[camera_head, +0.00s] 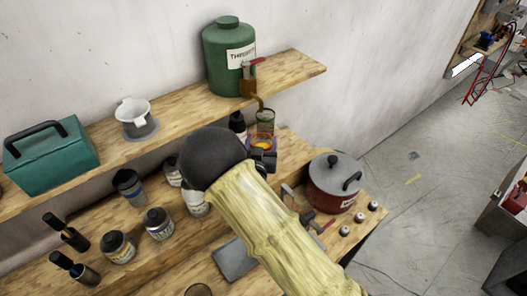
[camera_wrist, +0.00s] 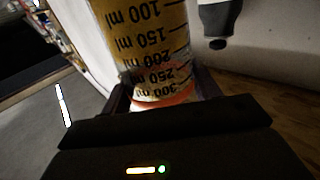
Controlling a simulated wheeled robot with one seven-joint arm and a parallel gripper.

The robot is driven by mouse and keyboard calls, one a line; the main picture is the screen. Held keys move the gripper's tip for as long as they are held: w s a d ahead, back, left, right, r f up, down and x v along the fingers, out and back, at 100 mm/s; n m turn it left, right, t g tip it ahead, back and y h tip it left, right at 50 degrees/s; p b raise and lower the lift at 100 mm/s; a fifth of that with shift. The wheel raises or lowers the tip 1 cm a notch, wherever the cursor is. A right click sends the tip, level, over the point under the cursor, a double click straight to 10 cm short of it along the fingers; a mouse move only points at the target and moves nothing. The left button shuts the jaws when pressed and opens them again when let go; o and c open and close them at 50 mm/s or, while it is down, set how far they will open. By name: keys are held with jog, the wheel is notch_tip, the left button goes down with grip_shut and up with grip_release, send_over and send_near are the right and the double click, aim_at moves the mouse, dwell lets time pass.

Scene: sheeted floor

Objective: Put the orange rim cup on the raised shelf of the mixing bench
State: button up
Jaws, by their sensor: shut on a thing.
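The cup (camera_head: 264,124) is clear, with an orange rim (camera_wrist: 165,98) and black millilitre marks that read upside down in the wrist view. My gripper (camera_head: 263,152) is shut on it. In the head view the cup shows just below the raised shelf's (camera_head: 190,103) front edge, near the spout of a green container. I cannot tell whether it touches anything besides the jaws. The raised shelf runs along the wall above the mixing bench (camera_head: 205,268). My arm hides part of the bench and the jaws.
The green container (camera_head: 226,75), a white strainer cup (camera_head: 134,113) and a teal box (camera_head: 52,155) stand on the shelf; bare wood lies between them and at its right end. Several jars and bottles crowd the bench below. A red pot (camera_head: 332,190) stands right of my arm.

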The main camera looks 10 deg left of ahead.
jog(key=shift+f+p, duration=0.8)
jog(key=shift+f, duration=1.25)
jog(key=shift+f, duration=0.1)
jog(key=o, duration=1.5)
